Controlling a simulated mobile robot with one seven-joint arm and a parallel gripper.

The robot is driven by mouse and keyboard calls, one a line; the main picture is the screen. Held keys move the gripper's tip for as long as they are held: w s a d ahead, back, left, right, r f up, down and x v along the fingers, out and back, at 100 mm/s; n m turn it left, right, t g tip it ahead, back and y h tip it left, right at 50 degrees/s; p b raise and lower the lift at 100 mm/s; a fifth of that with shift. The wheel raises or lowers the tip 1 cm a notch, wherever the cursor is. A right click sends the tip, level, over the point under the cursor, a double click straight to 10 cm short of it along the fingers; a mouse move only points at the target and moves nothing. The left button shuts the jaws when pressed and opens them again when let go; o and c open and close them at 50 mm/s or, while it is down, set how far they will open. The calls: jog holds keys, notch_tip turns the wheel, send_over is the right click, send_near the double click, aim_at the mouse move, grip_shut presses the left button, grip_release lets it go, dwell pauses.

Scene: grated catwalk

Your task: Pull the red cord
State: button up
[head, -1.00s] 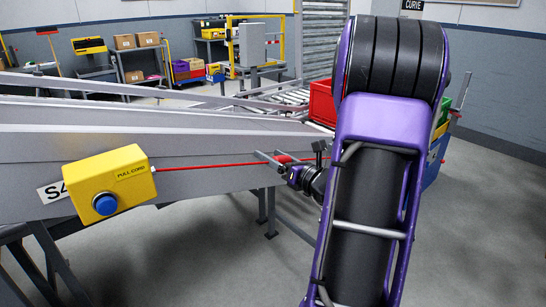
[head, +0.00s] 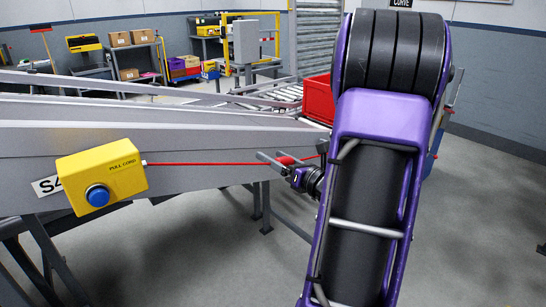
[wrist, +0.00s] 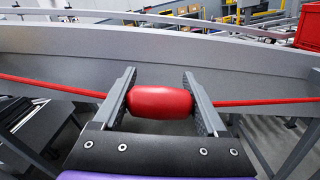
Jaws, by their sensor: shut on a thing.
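The red cord (head: 205,163) runs from a yellow box (head: 125,182) marked PULL CORD, with a blue button (head: 97,196), along the side of the grey conveyor. A thick red grip (wrist: 160,102) sits on the cord. My gripper (head: 275,159) is at this grip, to the right of the box. In the wrist view my gripper (wrist: 159,88) has one finger on each end of the grip and is shut on it. The cord (wrist: 255,101) continues on both sides of the fingers and looks nearly straight. In the head view my arm hides the cord's right part.
The grey conveyor side (head: 150,143) lies just behind the cord. Dark support legs (head: 265,208) stand below it. A red bin (head: 318,100) is beyond my gripper. Shelves with boxes (head: 133,55) stand at the far wall. The floor (head: 215,260) in front is open.

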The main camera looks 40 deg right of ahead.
jog(key=o, duration=1.5)
jog(key=shift+s, duration=0.1)
jog(key=s, duration=0.5)
jog(key=s+d, duration=0.1)
jog(key=s, duration=1.1)
jog(key=shift+s+d, duration=0.15)
jog(key=shift+s, duration=0.05)
